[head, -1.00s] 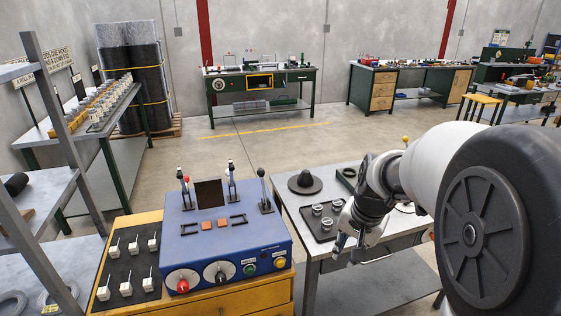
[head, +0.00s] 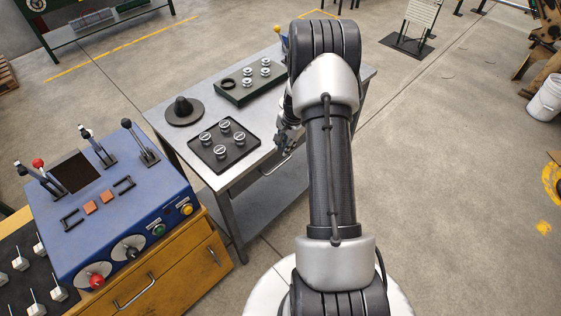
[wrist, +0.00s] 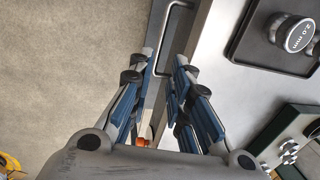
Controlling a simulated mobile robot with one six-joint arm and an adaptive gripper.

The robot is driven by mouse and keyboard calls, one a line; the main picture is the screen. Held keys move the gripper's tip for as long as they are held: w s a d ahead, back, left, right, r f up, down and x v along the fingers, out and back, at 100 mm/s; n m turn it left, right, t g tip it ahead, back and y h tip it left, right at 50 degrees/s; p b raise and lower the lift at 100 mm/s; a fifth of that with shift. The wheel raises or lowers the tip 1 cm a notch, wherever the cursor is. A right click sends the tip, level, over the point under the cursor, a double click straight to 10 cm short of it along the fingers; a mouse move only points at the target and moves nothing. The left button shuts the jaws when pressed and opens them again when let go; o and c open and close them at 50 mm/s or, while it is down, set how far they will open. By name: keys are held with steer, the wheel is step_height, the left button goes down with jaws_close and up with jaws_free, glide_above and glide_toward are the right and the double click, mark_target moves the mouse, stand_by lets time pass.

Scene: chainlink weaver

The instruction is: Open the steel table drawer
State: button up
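The steel table (head: 160,120) stands left of my arm, its drawer front (head: 240,178) facing my side. A thin bar handle (head: 277,166) sticks out from the drawer, which looks closed. In the wrist view the handle (wrist: 162,40) runs down between the fingers of my gripper (wrist: 165,62). The fingers are apart, one on each side of the bar; I cannot tell whether either touches it. In the head view my gripper (head: 284,143) is at the table edge, partly hidden by my arm.
On the table are a black tray (head: 205,152) with several silver weights, a dark cone-shaped piece (head: 182,110) and a green tray (head: 232,95). A blue control box (head: 125,205) on a yellow cabinet (head: 185,262) stands at left.

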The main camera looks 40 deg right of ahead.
mark_target(280, 164)
steer(key=f, duration=0.4)
steer(key=w+f+b, duration=0.1)
steer(key=f, duration=0.3)
steer(key=w+f+b, duration=0.1)
steer(key=f, duration=0.3)
steer(key=shift+w+a, duration=0.1)
steer(key=shift+w, duration=0.1)
jaws_close()
